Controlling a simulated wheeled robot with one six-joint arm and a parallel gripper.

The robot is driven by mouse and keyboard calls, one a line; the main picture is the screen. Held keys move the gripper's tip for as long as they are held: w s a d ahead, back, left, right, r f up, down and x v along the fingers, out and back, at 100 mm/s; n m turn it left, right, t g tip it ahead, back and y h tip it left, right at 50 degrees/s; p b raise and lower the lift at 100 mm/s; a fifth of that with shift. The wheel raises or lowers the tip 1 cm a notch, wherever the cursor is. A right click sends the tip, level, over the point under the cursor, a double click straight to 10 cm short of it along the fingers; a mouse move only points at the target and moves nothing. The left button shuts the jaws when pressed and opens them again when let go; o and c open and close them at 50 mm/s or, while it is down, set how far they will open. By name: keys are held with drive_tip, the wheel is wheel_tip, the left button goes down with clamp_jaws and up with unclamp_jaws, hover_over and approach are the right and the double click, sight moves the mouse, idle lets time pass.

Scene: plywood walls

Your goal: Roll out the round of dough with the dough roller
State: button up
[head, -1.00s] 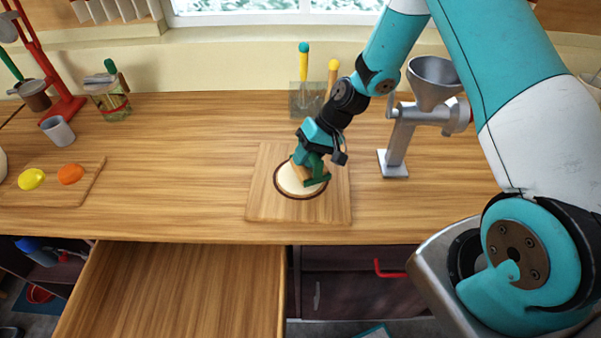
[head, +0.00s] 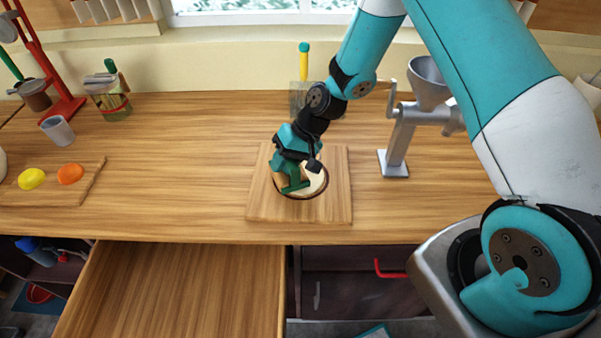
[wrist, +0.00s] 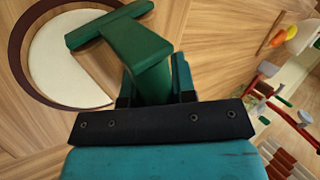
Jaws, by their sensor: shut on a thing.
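The pale round of dough (head: 315,182) lies inside a dark brown ring (head: 307,198) on a square wooden board (head: 333,210). The wrist view shows the dough (wrist: 65,55) and the ring (wrist: 20,62) too. My gripper (head: 293,168) is shut on the green dough roller (head: 294,184), over the left part of the dough. In the wrist view the roller (wrist: 138,45) juts out from between the fingers, its crosspiece over the dough's edge. My gripper hides part of the dough. I cannot tell whether the roller touches it.
A metal grinder (head: 398,145) stands right of the board. A clear holder (head: 300,98) with a yellow-handled tool is behind it. A board with a yellow (head: 31,179) and an orange piece (head: 70,173) lies far left. An open drawer (head: 180,290) juts out below the counter.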

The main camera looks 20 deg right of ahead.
drive_tip(key=shift+d+f, duration=0.15)
drive_tip(key=shift+d, duration=3.2)
drive_tip(key=shift+a, duration=3.55)
drive_tip(key=shift+d+b, duration=0.35)
drive_tip(key=shift+d, duration=3.4)
